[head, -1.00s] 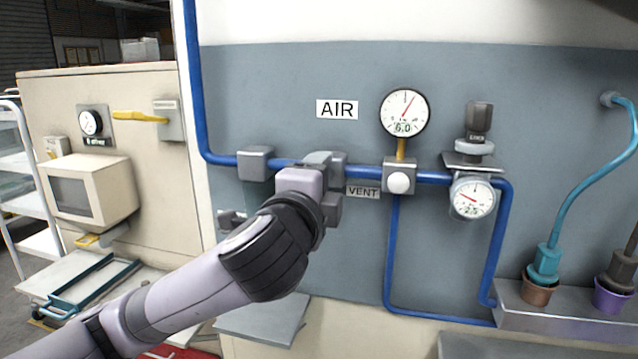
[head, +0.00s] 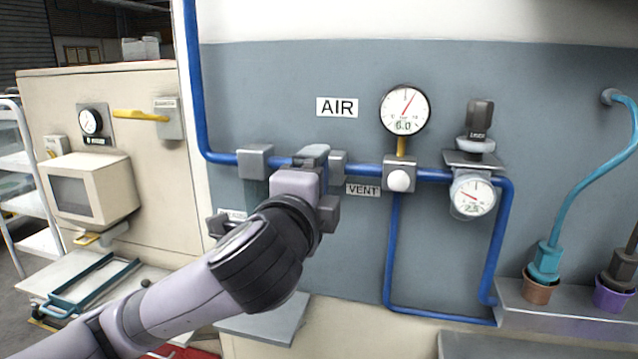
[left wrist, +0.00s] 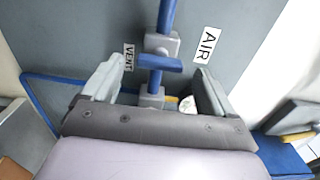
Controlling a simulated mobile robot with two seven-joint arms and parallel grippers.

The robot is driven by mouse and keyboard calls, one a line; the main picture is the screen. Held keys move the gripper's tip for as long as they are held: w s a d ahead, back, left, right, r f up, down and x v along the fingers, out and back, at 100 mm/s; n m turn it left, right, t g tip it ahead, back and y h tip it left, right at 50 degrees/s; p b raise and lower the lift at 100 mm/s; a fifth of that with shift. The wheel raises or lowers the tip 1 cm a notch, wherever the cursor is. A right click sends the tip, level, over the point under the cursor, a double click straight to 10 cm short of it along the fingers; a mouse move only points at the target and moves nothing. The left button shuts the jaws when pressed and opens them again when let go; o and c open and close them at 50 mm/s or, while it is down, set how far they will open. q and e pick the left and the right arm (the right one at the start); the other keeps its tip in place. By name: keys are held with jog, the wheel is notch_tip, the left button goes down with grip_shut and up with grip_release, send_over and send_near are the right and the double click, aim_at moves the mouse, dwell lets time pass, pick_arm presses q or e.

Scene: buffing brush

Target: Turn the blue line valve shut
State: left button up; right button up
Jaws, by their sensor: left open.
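The blue line (head: 220,158) runs down the wall and then level across the grey panel. In the head view my left gripper (head: 318,182) hides the valve on it. In the left wrist view a short blue bar, seemingly the valve's handle (left wrist: 155,62), lies across the line beside a grey fitting (left wrist: 160,44). My left gripper (left wrist: 155,88) is open, one finger on either side of the line. The bar shows in the gap beyond the fingertips; I see no clear contact. My right gripper is not in view.
A pressure gauge (head: 405,110) stands above a white knob (head: 401,181) to the right. Beyond it are a regulator (head: 478,150) and a second gauge (head: 474,196). AIR (head: 337,107) and VENT (head: 362,190) labels are nearby. A ledge (head: 570,318) holds hose ends at right.

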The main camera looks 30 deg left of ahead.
pick_arm(q)
jog(key=b+v, duration=0.3)
jog(key=v, duration=0.2)
jog(key=shift+s, duration=0.25)
dwell(0.4)
